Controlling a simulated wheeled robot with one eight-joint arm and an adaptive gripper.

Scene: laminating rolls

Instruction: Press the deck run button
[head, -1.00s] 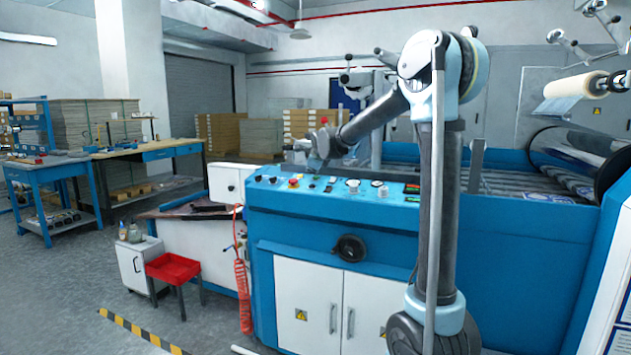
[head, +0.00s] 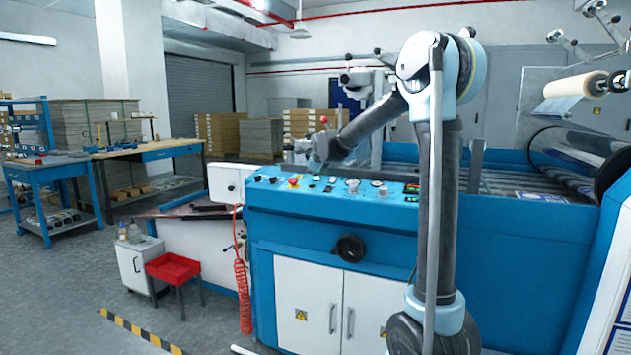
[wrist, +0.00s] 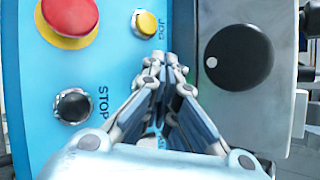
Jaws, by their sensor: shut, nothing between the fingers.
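The blue control panel (head: 345,194) tops the front of the laminating machine. In the wrist view it carries a red mushroom button (wrist: 68,16) on a yellow ring, a yellow button (wrist: 145,24) marked JOG and a black button (wrist: 73,106) marked STOP. My gripper (wrist: 168,58) is shut and empty, its tips over the panel between the JOG button and a large black knob (wrist: 238,57). No button marked run can be made out; part of the panel and a label lie hidden under the fingers. In the head view my gripper (head: 316,165) is small and above the panel.
The black knob sits on a raised grey block (wrist: 281,110) close to the right of my fingers. A white box (head: 229,184) stands at the panel's left end. Rollers and a film roll (head: 575,84) are at the right.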

